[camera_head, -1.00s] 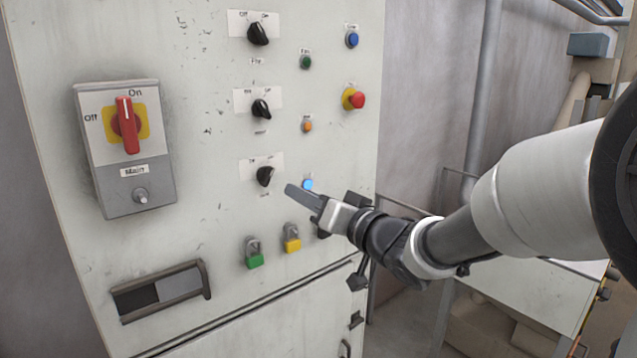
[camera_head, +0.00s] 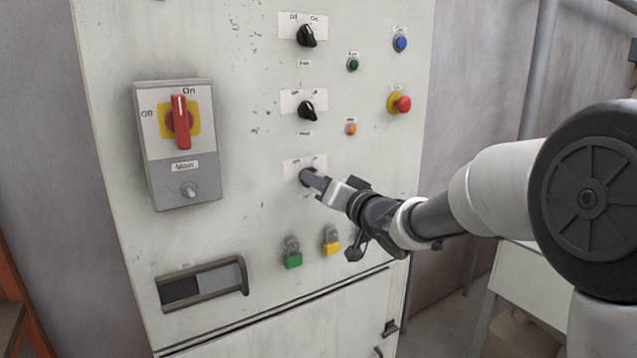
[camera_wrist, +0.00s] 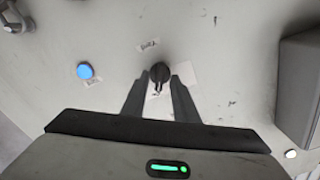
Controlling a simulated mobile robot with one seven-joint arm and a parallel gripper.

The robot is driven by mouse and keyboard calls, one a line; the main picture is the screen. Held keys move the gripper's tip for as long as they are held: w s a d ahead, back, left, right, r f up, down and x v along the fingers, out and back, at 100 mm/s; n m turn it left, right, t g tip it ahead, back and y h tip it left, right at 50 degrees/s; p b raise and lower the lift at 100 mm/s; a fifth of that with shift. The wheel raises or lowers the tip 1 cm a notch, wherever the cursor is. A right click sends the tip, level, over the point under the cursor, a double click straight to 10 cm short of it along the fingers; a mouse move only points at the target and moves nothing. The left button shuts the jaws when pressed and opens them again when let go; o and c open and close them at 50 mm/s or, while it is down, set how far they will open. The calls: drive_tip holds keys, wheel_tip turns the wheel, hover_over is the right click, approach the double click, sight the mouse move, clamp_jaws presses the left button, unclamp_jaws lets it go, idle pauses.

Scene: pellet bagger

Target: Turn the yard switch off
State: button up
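A black rotary switch (camera_head: 305,176), the lowest of the black knobs on the pale panel, is partly hidden by my gripper. Its labels are too blurred to read, so I cannot tell whether it is the yard switch. In the wrist view the knob (camera_wrist: 160,72) stands between and just ahead of my two fingertips. My gripper (camera_head: 318,183) is at the knob in the head view. Its fingers (camera_wrist: 157,85) are apart, one on each side of the knob, with a gap visible; contact is not clear.
Two more black knobs (camera_head: 306,36) (camera_head: 306,110) sit above. A red main switch (camera_head: 181,122) is at left. A red mushroom button (camera_head: 402,104) is at right. Green (camera_head: 293,260) and yellow (camera_head: 332,248) padlocks hang below. A lit blue lamp (camera_wrist: 85,71) is beside the knob.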

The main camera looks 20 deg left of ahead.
clamp_jaws()
drive_tip(key=shift+n+b, duration=0.3)
drive_tip(key=shift+n, duration=0.1)
drive_tip(key=n+b, duration=0.7)
drive_tip(key=n, duration=0.4)
drive_tip(key=shift+f, duration=0.1)
drive_tip(key=shift+n, duration=0.3)
